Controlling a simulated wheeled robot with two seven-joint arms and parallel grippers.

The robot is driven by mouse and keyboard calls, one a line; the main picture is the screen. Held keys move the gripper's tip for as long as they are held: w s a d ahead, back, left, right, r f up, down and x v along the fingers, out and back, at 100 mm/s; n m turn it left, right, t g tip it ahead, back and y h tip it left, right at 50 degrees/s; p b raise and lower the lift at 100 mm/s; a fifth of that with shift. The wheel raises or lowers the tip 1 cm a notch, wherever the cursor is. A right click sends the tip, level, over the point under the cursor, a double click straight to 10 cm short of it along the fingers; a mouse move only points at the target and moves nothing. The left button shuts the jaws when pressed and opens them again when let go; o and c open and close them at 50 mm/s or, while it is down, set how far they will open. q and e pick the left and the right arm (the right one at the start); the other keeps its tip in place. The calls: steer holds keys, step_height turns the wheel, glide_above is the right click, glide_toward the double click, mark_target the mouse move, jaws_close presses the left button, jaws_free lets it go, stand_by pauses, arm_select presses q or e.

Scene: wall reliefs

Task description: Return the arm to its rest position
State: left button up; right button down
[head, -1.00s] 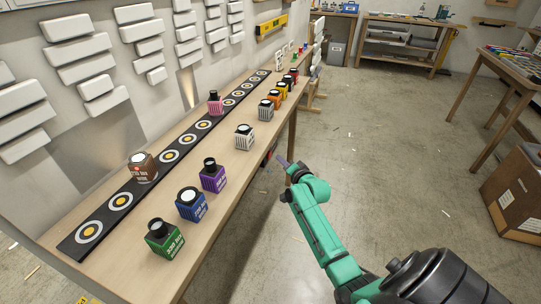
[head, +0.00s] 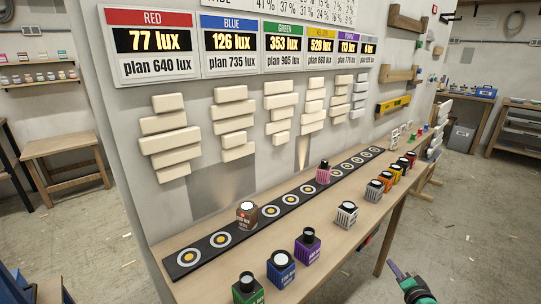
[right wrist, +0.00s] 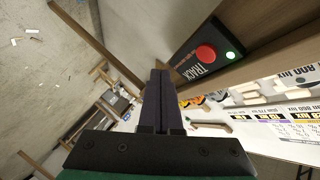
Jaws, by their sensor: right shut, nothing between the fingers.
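My right gripper (head: 394,266) is at the lower right of the head view, in free space off the front edge of the bench (head: 385,215). Its dark fingers are together and empty, with the green wrist behind. Most of the right arm is outside the head view. My left gripper is not in view.
The bench carries a black strip (head: 290,208) of ringed spots, with brown (head: 246,215) and pink (head: 323,173) blocks on it. Several coloured blocks stand along its front. Lux signs (head: 153,42) and pale wall slabs (head: 170,145) are behind.

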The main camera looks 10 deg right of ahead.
steer(key=s+a+f+n+g+y, duration=0.1)
steer(key=s+a+f+n+g, duration=0.15)
steer(key=s+f, duration=0.4)
steer(key=s+a+f+n+g+p, duration=0.1)
steer(key=s+a+f+n+g, duration=0.2)
steer(key=f, duration=0.7)
steer(key=s+a+f+n+g+y, duration=0.1)
steer(key=s+a+f, duration=0.2)
steer(key=s+f, duration=0.4)
steer(key=s+a+f+n+g, duration=0.2)
steer(key=s+a+f+n, duration=0.1)
steer(key=s, duration=0.5)
steer(key=s+a+f+n+g, duration=0.2)
steer(key=s+f, duration=0.4)
steer(key=s, duration=0.3)
steer(key=s+a+f+n+g+p, duration=0.1)
steer(key=s+a+f+n+g, duration=0.2)
steer(key=s, duration=0.6)
steer(key=shift+a+f+n+y, duration=0.3)
steer(key=shift+a+f+n, duration=0.35)
steer(key=shift+a, duration=0.3)
steer(key=shift+s, duration=0.1)
